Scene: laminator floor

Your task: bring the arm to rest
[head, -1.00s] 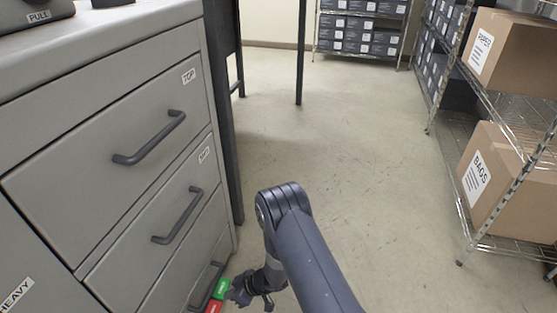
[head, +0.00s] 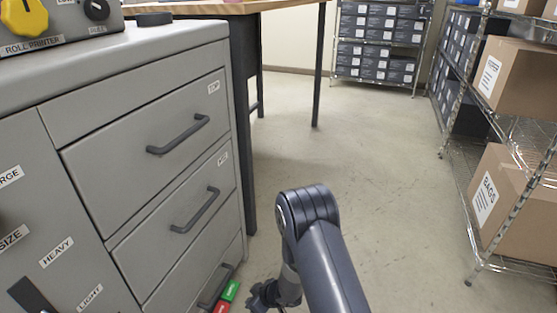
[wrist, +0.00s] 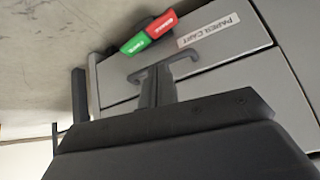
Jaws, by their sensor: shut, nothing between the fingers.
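My dark gripper (head: 264,296) is low at the bottom of the head view, in front of the grey cabinet's lowest drawer. It is just right of a green tag (head: 230,291) and a red tag (head: 222,307). In the wrist view its narrow fingers (wrist: 157,84) are together with nothing visible between them. Behind them is a dark drawer handle (wrist: 188,54); I cannot tell whether they touch. My arm is bent, its elbow above the floor.
The grey cabinet (head: 85,120) has drawers with bar handles, the top handle (head: 178,134) highest; all look closed. A table leg (head: 318,75) stands behind. A wire shelf (head: 512,150) with cartons is at right. The floor (head: 400,200) between is clear.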

